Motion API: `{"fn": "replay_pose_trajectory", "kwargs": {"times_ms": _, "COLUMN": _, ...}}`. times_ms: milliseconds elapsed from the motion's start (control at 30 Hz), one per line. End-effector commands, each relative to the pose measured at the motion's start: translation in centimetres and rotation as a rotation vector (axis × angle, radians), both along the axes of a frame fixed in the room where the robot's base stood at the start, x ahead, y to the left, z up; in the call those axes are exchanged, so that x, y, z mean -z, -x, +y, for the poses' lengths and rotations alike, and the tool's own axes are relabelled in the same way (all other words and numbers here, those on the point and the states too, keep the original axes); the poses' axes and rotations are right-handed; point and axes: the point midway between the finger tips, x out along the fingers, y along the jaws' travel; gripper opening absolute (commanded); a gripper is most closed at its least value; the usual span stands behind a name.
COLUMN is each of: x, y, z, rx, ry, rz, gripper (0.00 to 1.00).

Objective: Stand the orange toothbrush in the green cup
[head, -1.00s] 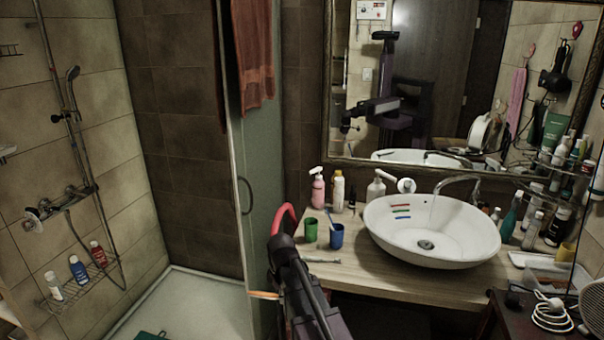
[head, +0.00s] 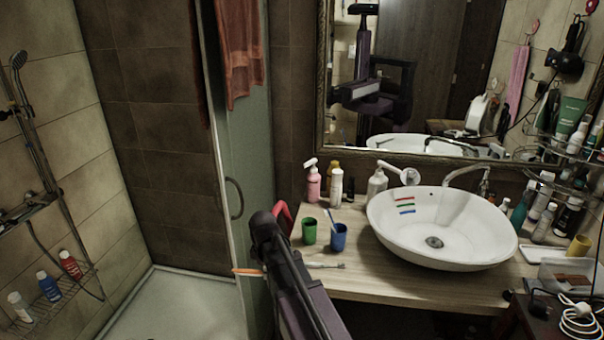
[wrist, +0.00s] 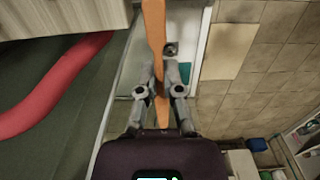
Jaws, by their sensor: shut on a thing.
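The orange toothbrush (wrist: 154,30) is held between the two fingers of my gripper (wrist: 160,80), which is shut on it. It runs from the top edge of the wrist view down past the fingers. In the head view the orange toothbrush (head: 248,271) sticks out left of my arm, lying roughly level, in front of the counter's left end. The green cup (head: 309,232) stands upright on the counter, right of and beyond my gripper, apart from the brush. No brush shows above its rim. My fingers are mostly hidden behind my arm in the head view.
A blue cup (head: 338,238) with a toothbrush in it stands close right of the green cup. Another brush (head: 326,265) lies in front of them. Bottles (head: 313,184) stand behind, the basin (head: 440,235) right. A red curved thing (wrist: 70,80) is near my gripper.

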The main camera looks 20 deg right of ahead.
Motion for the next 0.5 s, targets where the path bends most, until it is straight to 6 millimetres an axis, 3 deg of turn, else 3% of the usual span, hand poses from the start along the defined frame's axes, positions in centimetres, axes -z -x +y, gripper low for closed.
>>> {"fn": "replay_pose_trajectory", "kwargs": {"times_ms": 500, "x": -0.03, "y": -0.13, "z": 0.36, "rx": -0.01, "ry": 0.003, "rz": 0.002, "gripper": 0.0}}
